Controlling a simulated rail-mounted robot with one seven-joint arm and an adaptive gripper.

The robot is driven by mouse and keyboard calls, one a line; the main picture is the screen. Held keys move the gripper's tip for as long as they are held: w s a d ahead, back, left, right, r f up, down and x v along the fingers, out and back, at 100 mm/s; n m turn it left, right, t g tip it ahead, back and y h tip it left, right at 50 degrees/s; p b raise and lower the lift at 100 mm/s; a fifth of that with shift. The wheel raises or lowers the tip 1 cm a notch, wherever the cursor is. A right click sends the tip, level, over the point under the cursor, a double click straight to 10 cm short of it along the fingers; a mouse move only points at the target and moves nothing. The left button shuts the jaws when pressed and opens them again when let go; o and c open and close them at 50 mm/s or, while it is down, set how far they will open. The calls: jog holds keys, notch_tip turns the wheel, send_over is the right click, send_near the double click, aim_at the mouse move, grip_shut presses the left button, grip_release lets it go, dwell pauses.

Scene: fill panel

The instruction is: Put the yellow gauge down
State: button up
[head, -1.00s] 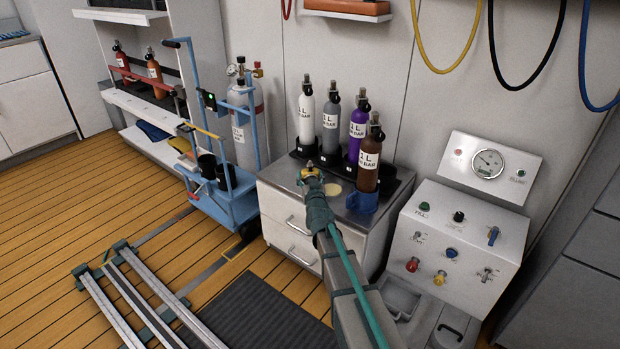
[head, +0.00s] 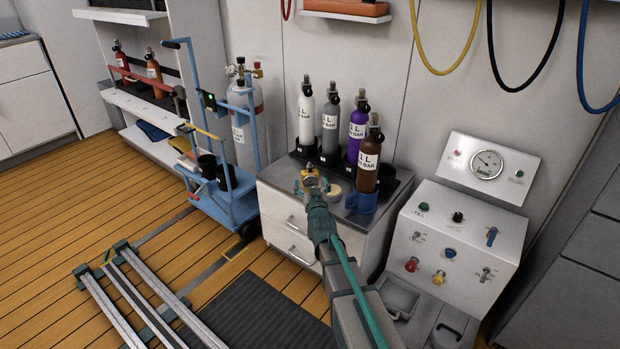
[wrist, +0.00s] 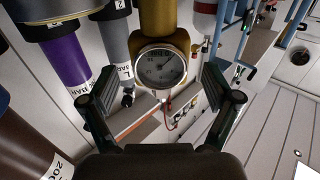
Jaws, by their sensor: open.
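The yellow gauge (head: 310,172) is at the top of the low cabinet (head: 284,183), at the end of my arm in the head view. In the head view my gripper (head: 313,186) is at the gauge. A pale yellow round spot (head: 335,190) lies on the cabinet top just right of it. The gauge's underside contact is hard to see.
A blue trolley (head: 225,200) stands left; a control panel (head: 457,235) stands right.

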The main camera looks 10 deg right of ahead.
jog(key=s+p, duration=0.1)
jog(key=s, duration=0.6)
jog(key=shift+a, duration=0.2)
jog(key=shift+s, duration=0.5)
jog(key=c, duration=0.9)
jog(key=shift+o, duration=0.2)
jog(key=t+p, duration=0.1)
jog(key=t, duration=0.1)
send_near(310, 165)
jog(key=w, duration=0.2)
jog(key=w+r, duration=0.1)
jog(key=w, duration=0.2)
jog(key=shift+w+r+b, duration=0.2)
jog(key=shift+r+b, duration=0.05)
jog(key=shift+b, duration=0.1)
jog(key=w, duration=0.1)
jog(key=w+b, duration=0.1)
jog(key=w, duration=0.2)
jog(key=shift+w+d+r+b, duration=0.1)
jog(key=shift+w+d+b, duration=0.1)
jog(key=shift+d+b, duration=0.15)
jog(key=shift+w+r, duration=0.2)
jog(key=shift+w, duration=0.15)
